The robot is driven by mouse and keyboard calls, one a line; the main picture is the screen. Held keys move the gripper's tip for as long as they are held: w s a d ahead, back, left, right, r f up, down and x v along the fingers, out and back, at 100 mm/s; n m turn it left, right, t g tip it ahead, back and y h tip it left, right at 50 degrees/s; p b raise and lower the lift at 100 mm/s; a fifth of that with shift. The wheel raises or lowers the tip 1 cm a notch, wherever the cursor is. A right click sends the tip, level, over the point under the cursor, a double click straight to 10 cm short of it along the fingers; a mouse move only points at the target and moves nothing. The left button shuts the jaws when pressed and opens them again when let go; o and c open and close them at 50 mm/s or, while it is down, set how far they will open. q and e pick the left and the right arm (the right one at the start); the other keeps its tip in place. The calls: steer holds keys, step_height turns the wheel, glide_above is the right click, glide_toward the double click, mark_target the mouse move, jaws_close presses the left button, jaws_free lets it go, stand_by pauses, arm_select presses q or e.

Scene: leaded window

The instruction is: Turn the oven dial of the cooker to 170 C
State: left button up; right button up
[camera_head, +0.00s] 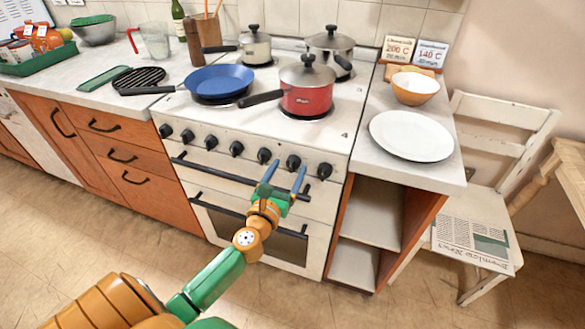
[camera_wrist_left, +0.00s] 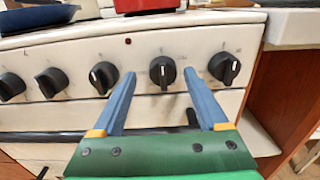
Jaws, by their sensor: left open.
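The white cooker (camera_head: 250,122) has a row of several black dials along its front panel. The dial second from the right (camera_head: 293,162) has a faint printed scale around it and a pale and reddish pointer mark standing about upright; it also shows in the left wrist view (camera_wrist_left: 162,74). I cannot read its numbers. My left gripper (camera_head: 286,170) is open in front of the panel, its blue fingers pointing at this dial. In the left wrist view the fingertips (camera_wrist_left: 158,78) appear on either side of the dial, with no clear contact. My right gripper is out of view.
Neighbouring dials (camera_wrist_left: 103,77) (camera_wrist_left: 224,67) sit close outside the fingers. The oven door handle (camera_head: 225,171) runs below the panel. A red pot (camera_head: 306,92) and a blue pan (camera_head: 218,82) stand on the hob. Cards at the back read 200 C (camera_head: 398,49) and 140 C (camera_head: 430,54).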

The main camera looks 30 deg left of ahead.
arm_select(q)
steer(key=shift+w, duration=0.4)
steer(key=shift+d, duration=0.1)
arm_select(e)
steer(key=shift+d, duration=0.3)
arm_select(q)
jaws_close()
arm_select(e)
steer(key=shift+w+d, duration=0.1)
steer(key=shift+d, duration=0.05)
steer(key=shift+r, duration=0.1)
